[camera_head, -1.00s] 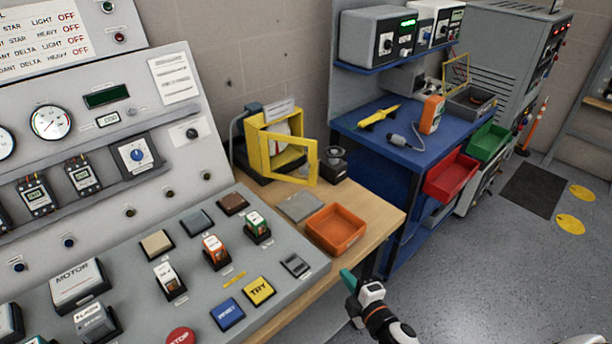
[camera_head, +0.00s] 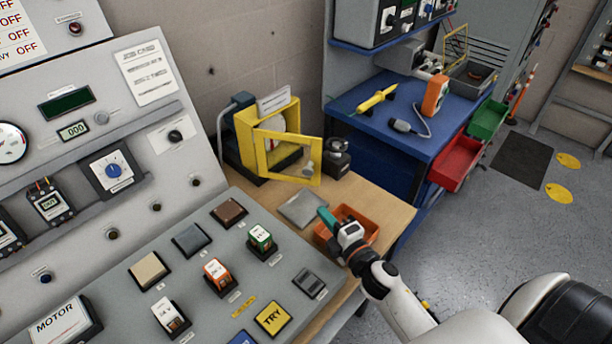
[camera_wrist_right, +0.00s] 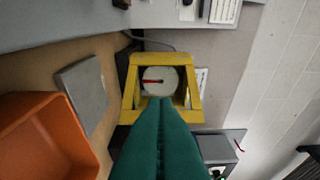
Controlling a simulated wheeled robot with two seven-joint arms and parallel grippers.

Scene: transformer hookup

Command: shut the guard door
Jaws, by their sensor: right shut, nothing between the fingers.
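The guard is a yellow box (camera_head: 245,133) on the wooden bench beside the sloped panel. Its yellow-framed door (camera_head: 314,181) stands open, swung out to the front right of the box. In the right wrist view the yellow frame (camera_wrist_right: 192,78) surrounds a white round part (camera_wrist_right: 160,84) with a red pointer; I cannot tell door from box there. My right gripper (camera_head: 325,216), with teal fingers, is shut and empty. It is in front of the door, apart from it, above the orange tray's near-left side. The fingers (camera_wrist_right: 160,101) point toward the guard. My left gripper is out of view.
The orange tray (camera_head: 371,216) and a grey plate (camera_head: 302,209) lie on the bench in front of the guard. A dark round device (camera_head: 337,158) stands close behind the door's right side. The sloped panel's switches (camera_head: 262,238) are at the left.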

